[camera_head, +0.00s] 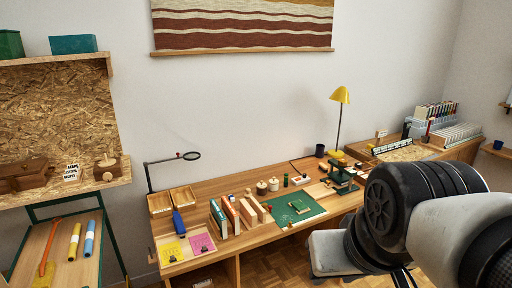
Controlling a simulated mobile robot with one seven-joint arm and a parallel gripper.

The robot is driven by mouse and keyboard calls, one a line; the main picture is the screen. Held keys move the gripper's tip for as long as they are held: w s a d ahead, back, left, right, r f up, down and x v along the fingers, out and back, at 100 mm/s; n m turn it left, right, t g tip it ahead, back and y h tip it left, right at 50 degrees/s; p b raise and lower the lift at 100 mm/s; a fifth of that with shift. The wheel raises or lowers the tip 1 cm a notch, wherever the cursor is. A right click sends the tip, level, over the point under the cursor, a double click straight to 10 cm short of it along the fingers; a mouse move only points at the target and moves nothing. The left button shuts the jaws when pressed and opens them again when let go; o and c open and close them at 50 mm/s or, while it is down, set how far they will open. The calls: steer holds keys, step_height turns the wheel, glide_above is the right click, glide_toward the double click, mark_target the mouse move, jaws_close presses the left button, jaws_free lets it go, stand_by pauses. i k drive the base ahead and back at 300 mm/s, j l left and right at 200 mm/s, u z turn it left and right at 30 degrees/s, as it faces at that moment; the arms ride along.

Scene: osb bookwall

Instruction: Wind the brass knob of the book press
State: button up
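A small dark green press-like frame (342,174) stands on the wooden desk, just right of the green cutting mat (298,207). It looks like the book press. It is too small here to make out a brass knob on it. My arm fills the lower right of the head view, in front of and to the right of the press. My gripper's fingers do not show, so I cannot see what they hold.
The desk (185,262) also carries upright books (218,215), two jars, a magnifier arm (172,159) and a yellow lamp (340,95). An OSB shelf with boxes stands at left. A pen rack (435,112) is at the far right. Parquet floor shows below the desk.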

mark_target(341, 162)
steer(key=i+l+z, duration=0.2)
steer(key=i+z, duration=0.25)
steer(key=i, duration=0.2)
steer(key=i+z, duration=0.4)
steer(key=i, duration=0.25)
steer(key=i+l+u, duration=1.3)
steer(key=l, duration=0.15)
steer(key=k, duration=0.05)
